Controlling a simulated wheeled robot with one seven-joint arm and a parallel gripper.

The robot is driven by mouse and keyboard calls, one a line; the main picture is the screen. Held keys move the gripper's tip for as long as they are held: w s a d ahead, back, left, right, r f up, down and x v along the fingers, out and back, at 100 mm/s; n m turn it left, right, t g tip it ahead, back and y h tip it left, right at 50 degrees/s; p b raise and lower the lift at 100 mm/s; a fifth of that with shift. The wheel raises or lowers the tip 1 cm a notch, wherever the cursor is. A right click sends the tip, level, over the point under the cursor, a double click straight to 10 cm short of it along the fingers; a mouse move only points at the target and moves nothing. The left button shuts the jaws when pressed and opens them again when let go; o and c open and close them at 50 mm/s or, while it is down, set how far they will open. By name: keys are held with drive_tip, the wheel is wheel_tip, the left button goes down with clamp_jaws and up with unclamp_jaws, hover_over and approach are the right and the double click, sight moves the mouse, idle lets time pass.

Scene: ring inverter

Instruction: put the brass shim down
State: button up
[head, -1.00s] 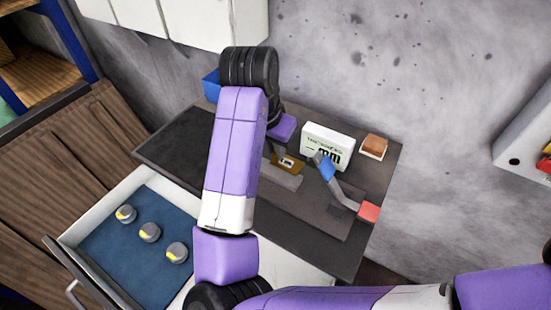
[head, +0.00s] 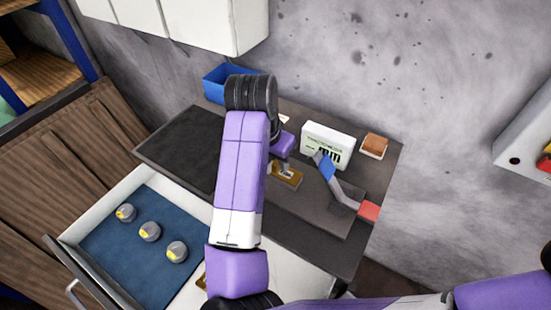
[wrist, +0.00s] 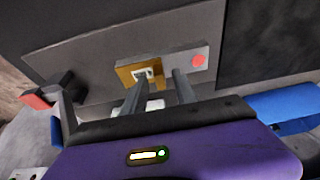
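The brass shim (head: 287,176) is a small flat brass plate with a pale marked label. In the wrist view the brass shim (wrist: 126,73) lies at a grey bar with a red dot (wrist: 199,61), covering part of it. My gripper (wrist: 160,80) is open, its two fingers apart. The left fingertip overlaps the shim beside its label; the right fingertip is over the grey bar, clear of the label. I cannot tell whether the left finger touches the shim. In the head view my arm and hand partly hide the gripper.
A lever with blue and red ends (head: 343,188) is to the right. A brown-topped block (head: 374,146) and blue bin (head: 222,82) stand at the back. An open drawer (head: 120,262) holds three grey-yellow knobs.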

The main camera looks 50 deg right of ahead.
drive_tip(key=shift+r, duration=0.3)
drive_tip(key=v, duration=1.1)
drive_tip(key=shift+r, duration=0.35)
drive_tip(key=shift+a, duration=0.15)
